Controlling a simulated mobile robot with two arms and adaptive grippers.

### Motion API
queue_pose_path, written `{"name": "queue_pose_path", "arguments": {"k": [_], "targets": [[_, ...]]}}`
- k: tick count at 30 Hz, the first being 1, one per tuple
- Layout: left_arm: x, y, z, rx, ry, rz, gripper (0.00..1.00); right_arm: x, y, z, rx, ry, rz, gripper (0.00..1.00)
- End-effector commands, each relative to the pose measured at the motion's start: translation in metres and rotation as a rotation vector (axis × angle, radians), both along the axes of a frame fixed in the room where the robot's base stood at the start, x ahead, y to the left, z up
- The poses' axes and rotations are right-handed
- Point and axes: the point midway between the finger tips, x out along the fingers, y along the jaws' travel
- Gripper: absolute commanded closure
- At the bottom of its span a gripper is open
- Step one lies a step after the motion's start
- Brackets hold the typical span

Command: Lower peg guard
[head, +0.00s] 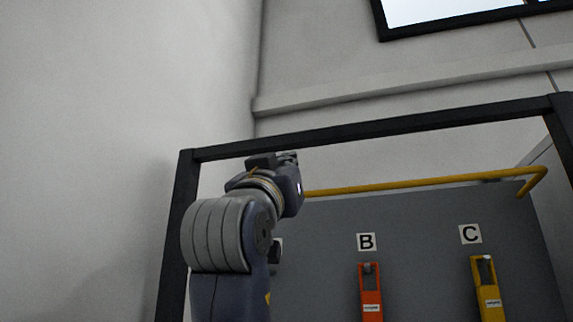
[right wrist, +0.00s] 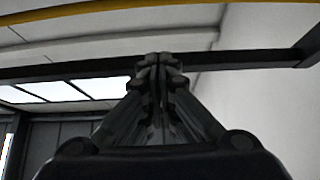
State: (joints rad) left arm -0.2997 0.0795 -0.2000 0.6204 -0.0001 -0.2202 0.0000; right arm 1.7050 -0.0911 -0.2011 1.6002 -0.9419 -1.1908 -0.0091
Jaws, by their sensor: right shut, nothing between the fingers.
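A black frame with a long top bar (head: 380,130) stands in front of a grey panel. A yellow rail (head: 430,185) runs along the top of that panel and bends at its right end. I cannot tell which of these is the peg guard. My right gripper (head: 290,158) is raised at the left part of the black bar, partly hidden by its own wrist. In the right wrist view the fingers (right wrist: 158,62) are shut and empty, overlapping the black bar (right wrist: 245,61). Contact cannot be told. The yellow rail (right wrist: 110,13) shows apart from the fingertips. My left gripper is not in view.
On the grey panel (head: 325,235) hang an orange tool (head: 371,295) under label B (head: 366,242) and a yellow tool (head: 489,295) under label C (head: 470,234). My arm hides the panel's left part. A pale wall (head: 110,130) stands close on the left.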

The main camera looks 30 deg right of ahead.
Motion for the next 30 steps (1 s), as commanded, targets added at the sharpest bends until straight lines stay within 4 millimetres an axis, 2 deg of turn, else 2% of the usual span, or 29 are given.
{"name": "queue_pose_path", "arguments": {"k": [1, 11, 15, 21, 30], "targets": [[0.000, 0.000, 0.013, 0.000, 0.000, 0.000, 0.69, 0.005, -0.007, 0.012, 0.001, 0.000, -0.002, 1.00], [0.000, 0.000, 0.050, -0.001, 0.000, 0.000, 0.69, 0.034, -0.040, 0.045, 0.000, 0.002, -0.003, 1.00], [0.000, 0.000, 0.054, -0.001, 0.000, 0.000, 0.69, 0.039, -0.044, 0.026, -0.001, 0.002, 0.001, 1.00], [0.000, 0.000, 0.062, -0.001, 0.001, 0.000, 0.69, 0.042, -0.048, 0.010, 0.000, 0.001, 0.001, 1.00], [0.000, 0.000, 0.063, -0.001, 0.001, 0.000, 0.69, 0.042, -0.049, 0.002, 0.000, 0.000, 0.001, 1.00]]}}
